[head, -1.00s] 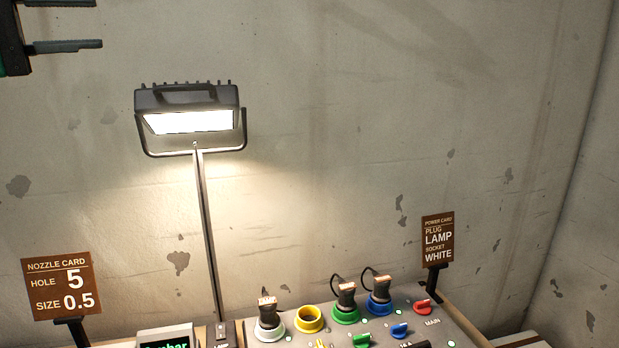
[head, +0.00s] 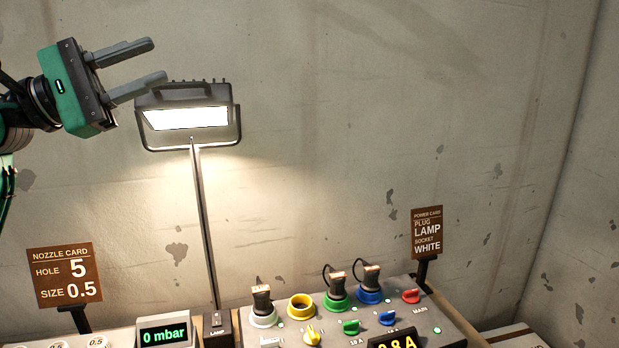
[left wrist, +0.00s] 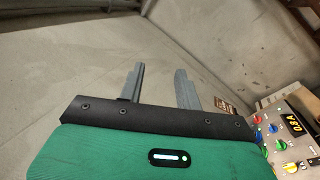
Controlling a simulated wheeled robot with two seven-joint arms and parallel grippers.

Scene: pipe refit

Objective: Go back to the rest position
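My left gripper (head: 158,62) is raised at the upper left of the head view, in front of the wall and beside the lit work lamp (head: 188,118). Its two grey fingers are apart with nothing between them. The left wrist view also shows the fingers (left wrist: 160,88) spread and empty. One finger overlaps the lamp's top left corner in the head view; I cannot tell how near it is. My right gripper is in neither view.
Below is a socket panel (head: 445,328) with white, yellow, green and blue sockets; plugs stand in white, green and blue. A nozzle card (head: 64,275), a power card (head: 427,233) and a gauge reading 0 mbar (head: 165,333) stand nearby. The upper wall area is clear.

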